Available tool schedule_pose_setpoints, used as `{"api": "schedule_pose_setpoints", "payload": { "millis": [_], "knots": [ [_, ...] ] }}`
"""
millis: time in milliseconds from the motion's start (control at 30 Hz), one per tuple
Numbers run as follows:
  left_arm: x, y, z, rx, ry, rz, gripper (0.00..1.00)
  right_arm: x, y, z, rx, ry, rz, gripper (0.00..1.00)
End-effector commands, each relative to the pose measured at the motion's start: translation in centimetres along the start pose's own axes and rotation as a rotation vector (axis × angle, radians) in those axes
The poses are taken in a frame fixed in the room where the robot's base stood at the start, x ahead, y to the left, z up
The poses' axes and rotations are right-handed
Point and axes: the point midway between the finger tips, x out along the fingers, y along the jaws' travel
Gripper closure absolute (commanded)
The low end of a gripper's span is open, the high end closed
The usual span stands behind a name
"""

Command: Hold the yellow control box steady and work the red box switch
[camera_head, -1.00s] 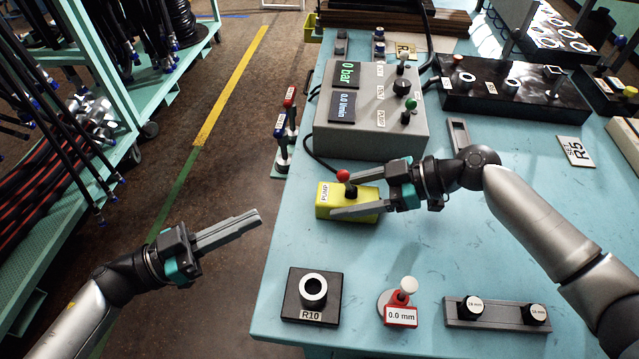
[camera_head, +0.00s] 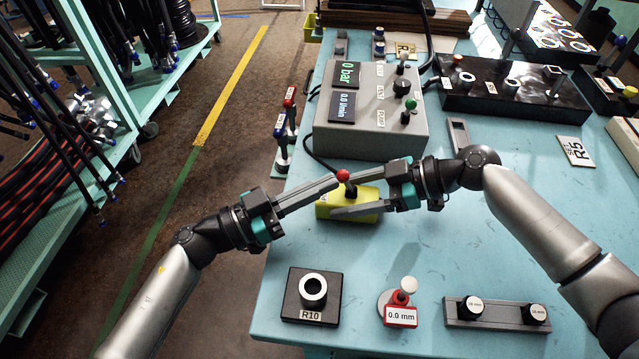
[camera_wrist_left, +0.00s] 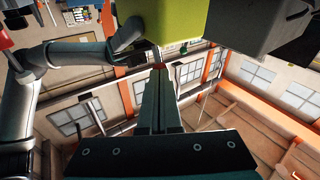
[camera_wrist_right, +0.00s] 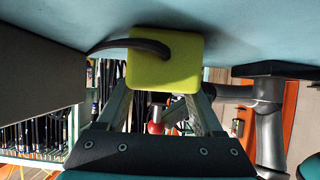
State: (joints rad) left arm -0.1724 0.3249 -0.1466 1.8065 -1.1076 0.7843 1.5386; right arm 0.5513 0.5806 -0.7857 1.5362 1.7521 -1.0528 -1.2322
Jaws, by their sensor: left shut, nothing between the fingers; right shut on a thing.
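The yellow control box (camera_head: 358,207), labelled PUMP, sits near the left edge of the blue table. The red ball (camera_head: 343,176) of its switch stands up from it on a dark stem. My right gripper (camera_head: 347,195) is shut on the box, one finger on each side; the right wrist view shows the box (camera_wrist_right: 163,72) between the fingers and the red ball (camera_wrist_right: 157,128) beyond it. My left gripper (camera_head: 336,181) is shut and empty, its tips close beside the red ball. In the left wrist view the ball is mostly hidden behind the tips (camera_wrist_left: 159,72); contact cannot be told.
A grey console (camera_head: 372,138) with two displays reading 0 stands behind the box, joined to it by a black cable. The R10 block (camera_head: 297,308), a red 0.0 mm gauge (camera_head: 400,316) and a two-knob bar (camera_head: 497,311) lie in front. The table between is clear.

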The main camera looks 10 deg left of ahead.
Motion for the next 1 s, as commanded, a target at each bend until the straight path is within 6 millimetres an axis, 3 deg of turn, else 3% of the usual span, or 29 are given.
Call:
{"api": "schedule_pose_setpoints", "payload": {
  "millis": [1000],
  "knots": [
    [1.3,0.8,-1.3,0.079,-0.115,0.004,1.00,0.0,0.0,0.0,0.000,0.000,-0.001,0.95]
  ]
}}
